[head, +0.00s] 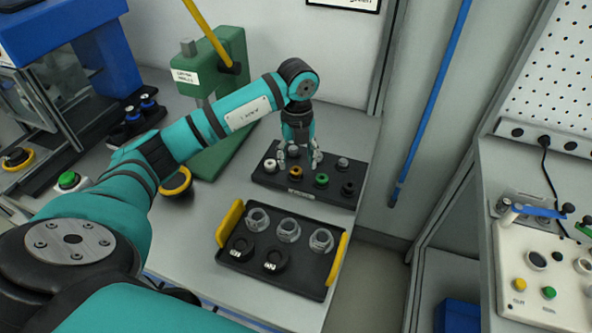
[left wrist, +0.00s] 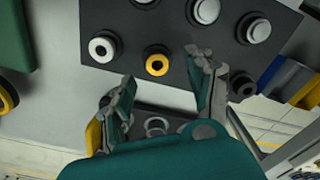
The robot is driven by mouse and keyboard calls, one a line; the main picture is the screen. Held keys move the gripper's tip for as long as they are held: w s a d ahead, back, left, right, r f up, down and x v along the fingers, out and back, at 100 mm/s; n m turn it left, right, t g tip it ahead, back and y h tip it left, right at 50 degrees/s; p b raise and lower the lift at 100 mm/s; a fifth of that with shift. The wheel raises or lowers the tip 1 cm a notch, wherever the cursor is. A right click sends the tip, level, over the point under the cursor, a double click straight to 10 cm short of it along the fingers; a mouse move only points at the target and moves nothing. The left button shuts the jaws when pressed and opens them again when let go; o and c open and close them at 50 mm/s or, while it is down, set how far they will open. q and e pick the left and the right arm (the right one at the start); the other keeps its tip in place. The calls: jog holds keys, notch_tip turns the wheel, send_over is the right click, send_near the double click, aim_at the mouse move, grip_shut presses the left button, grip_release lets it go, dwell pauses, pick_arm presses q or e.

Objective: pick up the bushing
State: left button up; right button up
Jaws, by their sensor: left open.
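A black rack (head: 262,178) on the grey bench bears a row of small round parts. Its front row has a white ring part (head: 270,165), a yellow-topped ring part (head: 295,172), a green one (head: 321,180) and a black one (head: 348,188). I cannot tell for sure which is the bushing. My left gripper (head: 298,160) is open and empty over the rack. In the left wrist view the yellow ring part (left wrist: 157,62) shows just beyond the gap between the fingertips (left wrist: 164,72). The white one (left wrist: 102,48) is to its left; a finger hides the green one. My right gripper is out of view.
A green press (head: 224,125) with a yellow lever stands behind my left arm. The bench's right edge is close to the rack.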

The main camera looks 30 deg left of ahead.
aim_at(296, 170)
pick_arm(q)
jog(key=shift+a+f, duration=0.15)
jog(key=shift+f, duration=1.6)
grip_shut()
jog(key=shift+r, duration=0.1)
